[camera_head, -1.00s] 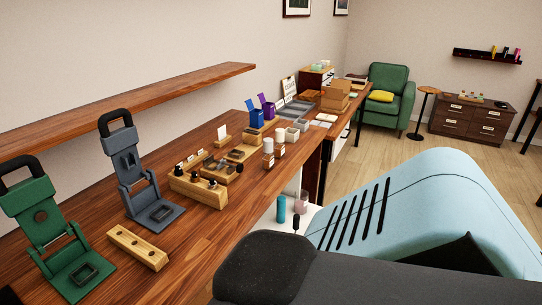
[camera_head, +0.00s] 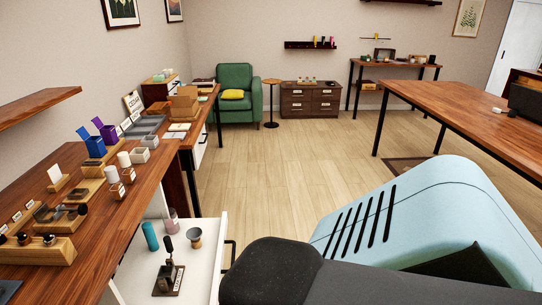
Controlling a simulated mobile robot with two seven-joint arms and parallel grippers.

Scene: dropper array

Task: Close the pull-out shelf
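The pull-out shelf (camera_head: 205,262) is a white tray sticking out from under the wooden workbench at the lower left. A dark handle (camera_head: 231,252) shows on its right side. On it stand a teal cylinder (camera_head: 150,236), a dark upright tool on a base (camera_head: 168,275), a small cup-like item (camera_head: 195,237) and a pinkish jar (camera_head: 172,222). My own blue and dark body parts fill the lower right and hide the shelf's near right part. Neither gripper is in view.
The wooden workbench (camera_head: 110,222) runs along the left with droppers, boxes and holders on it. Open wooden floor (camera_head: 290,165) lies ahead. A green armchair (camera_head: 235,82), a drawer chest (camera_head: 310,99) and a large table (camera_head: 470,100) stand farther off.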

